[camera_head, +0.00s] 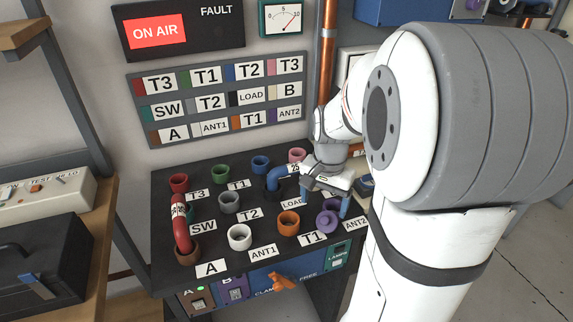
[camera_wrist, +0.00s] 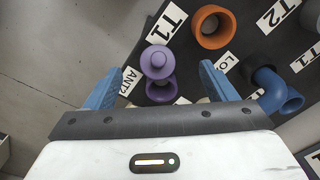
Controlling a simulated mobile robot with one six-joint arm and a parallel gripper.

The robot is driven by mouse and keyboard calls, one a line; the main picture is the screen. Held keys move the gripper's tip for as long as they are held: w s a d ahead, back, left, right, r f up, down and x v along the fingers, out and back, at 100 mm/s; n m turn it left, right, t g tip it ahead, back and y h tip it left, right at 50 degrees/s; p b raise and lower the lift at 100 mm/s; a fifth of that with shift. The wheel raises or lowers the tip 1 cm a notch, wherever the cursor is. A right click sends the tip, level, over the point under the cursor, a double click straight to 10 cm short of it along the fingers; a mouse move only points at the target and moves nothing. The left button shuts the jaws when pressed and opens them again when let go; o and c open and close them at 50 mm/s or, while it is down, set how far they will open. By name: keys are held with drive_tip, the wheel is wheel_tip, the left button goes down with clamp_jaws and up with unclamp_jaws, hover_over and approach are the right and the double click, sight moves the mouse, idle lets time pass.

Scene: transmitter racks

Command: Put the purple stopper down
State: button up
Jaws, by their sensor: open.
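The purple stopper (camera_wrist: 158,60) shows as a round disc with a knob in the wrist view. It overlaps a purple cup (camera_wrist: 161,92) at the ANT2 label. In the head view the stopper (camera_head: 331,205) appears upright over this cup (camera_head: 327,225); I cannot tell whether it is fully seated. My gripper (camera_wrist: 158,82) is open, with one blue finger on each side of the purple pieces and a visible gap to both. In the head view my gripper (camera_head: 325,200) is low over the panel's right side.
An orange cup (camera_head: 288,222) and a white cup (camera_head: 239,237) stand to the left. A blue elbow pipe (camera_head: 280,180) is close behind my gripper. A red pipe (camera_head: 180,222) spans the panel's left side. Red, green, blue and pink cups line the back.

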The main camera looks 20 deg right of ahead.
sight(327, 217)
drive_tip(key=shift+w+d+f+m, duration=0.1)
drive_tip(key=shift+w+d+m, duration=0.3)
drive_tip(key=shift+d, duration=0.3)
drive_tip(key=shift+w+d+f, duration=0.1)
drive_tip(key=shift+d+f, duration=0.1)
drive_tip(key=shift+f, duration=0.05)
drive_tip(key=f, duration=0.7)
drive_tip(key=shift+w+d+f, duration=0.25)
drive_tip(key=shift+d, duration=0.05)
drive_tip(key=shift+c, duration=0.5)
drive_tip(key=c, duration=1)
